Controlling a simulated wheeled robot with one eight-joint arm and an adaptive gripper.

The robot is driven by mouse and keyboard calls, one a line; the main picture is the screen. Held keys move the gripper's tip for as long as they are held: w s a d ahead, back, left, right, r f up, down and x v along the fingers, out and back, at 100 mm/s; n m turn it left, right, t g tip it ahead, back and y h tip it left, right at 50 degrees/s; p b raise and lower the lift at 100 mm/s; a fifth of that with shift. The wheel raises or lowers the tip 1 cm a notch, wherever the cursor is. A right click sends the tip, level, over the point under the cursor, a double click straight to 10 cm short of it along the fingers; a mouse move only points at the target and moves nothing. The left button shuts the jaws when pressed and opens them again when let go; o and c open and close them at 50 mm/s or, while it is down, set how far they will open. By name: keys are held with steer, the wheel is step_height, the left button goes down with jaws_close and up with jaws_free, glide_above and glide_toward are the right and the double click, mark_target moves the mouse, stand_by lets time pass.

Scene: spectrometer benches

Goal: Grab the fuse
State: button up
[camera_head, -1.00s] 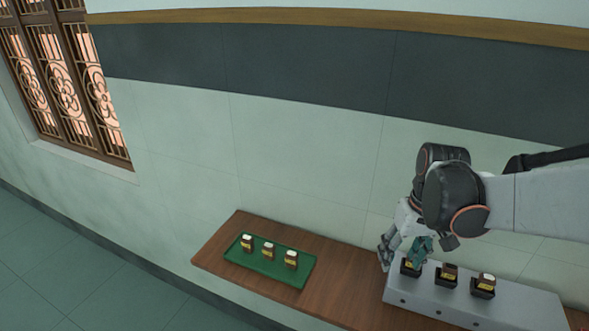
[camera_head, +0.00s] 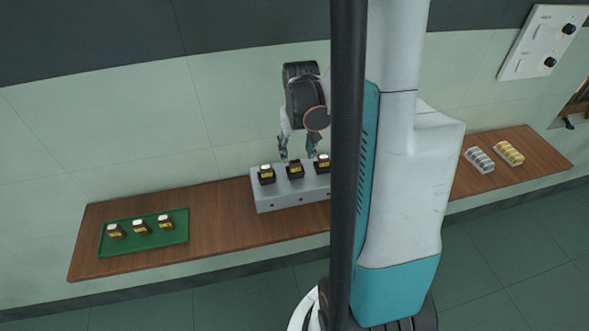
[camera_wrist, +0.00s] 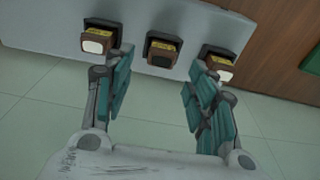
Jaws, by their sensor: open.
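Three dark fuses with yellow labels sit in a row of black sockets on a grey holder (camera_head: 265,201): a left fuse (camera_head: 266,174), a middle fuse (camera_head: 295,170) and a right fuse (camera_head: 322,163). My gripper (camera_head: 299,155) is open above the holder, pointing down. In the wrist view, my gripper (camera_wrist: 160,72) has its fingers apart, with the middle fuse (camera_wrist: 162,49) roughly centred beyond the gap. The end fuses (camera_wrist: 95,42) and (camera_wrist: 221,66) show white faces; the middle one looks dark. Nothing is held.
A green tray (camera_head: 117,248) with three similar fuses lies on the wooden shelf (camera_head: 222,221) to the left. Grey (camera_head: 479,160) and gold (camera_head: 509,153) ribbed items lie at the right end. My column hides part of the holder. A switch panel (camera_head: 540,42) hangs on the wall.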

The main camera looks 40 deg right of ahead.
mark_target(295, 162)
steer(key=shift+w+d+f+b, duration=0.1)
steer(key=shift+w+f+b, duration=0.1)
steer(key=shift+f, duration=0.85)
steer(key=shift+w+f+b, duration=0.1)
steer(key=shift+f+b, duration=0.15)
steer(key=shift+f, duration=0.8)
steer(key=shift+w+d+f+b, duration=0.1)
steer(key=shift+w+f+b, duration=0.1)
steer(key=shift+f, duration=0.85)
steer(key=shift+c, duration=0.6)
steer(key=c, duration=1)
